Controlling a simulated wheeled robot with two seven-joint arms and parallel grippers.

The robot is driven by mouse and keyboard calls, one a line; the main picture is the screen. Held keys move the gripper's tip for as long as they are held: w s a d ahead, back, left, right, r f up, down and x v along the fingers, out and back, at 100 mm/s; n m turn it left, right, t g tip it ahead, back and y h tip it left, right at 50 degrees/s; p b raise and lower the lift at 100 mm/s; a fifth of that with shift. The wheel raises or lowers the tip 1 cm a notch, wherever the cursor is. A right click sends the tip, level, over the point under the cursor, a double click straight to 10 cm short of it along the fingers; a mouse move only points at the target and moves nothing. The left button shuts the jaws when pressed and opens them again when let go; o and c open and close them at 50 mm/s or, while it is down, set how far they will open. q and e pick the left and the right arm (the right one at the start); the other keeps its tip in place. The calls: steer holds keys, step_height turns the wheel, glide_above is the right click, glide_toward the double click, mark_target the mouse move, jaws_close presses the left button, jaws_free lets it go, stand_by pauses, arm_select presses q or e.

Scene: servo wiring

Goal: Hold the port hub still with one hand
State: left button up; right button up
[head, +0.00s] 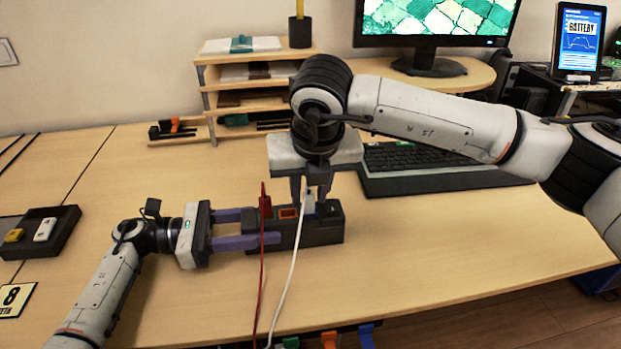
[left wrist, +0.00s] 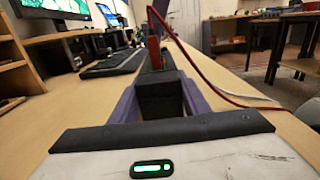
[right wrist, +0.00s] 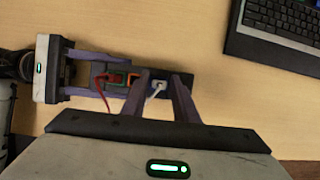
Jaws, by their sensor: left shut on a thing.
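The port hub (head: 328,228) is a dark block on the table, with a red plug (head: 265,203) at its left end, an orange-rimmed port (head: 288,213) and a white plug (head: 309,199). My left gripper (head: 264,226) is shut on the hub's left end, one finger on each long side. The left wrist view shows the dark hub end (left wrist: 160,100) between those fingers. My right gripper (head: 311,190) points down over the hub, with its fingers apart on either side of the white plug. The right wrist view shows the white plug (right wrist: 157,84) by those fingers.
A red cable (head: 261,285) and a white cable (head: 287,280) run across the table to its front edge. A keyboard (head: 425,165) lies behind right, and a wooden shelf (head: 205,85) stands at the back. A dark switch box (head: 62,232) is at the left.

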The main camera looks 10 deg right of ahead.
mark_target(309, 193)
steer(key=shift+w+f, duration=0.15)
steer(key=shift+f, duration=0.2)
jaws_close()
steer(key=c, duration=0.6)
jaws_free()
jaws_close()
steer(key=shift+r, duration=1.6)
steer(key=shift+r, duration=1.95)
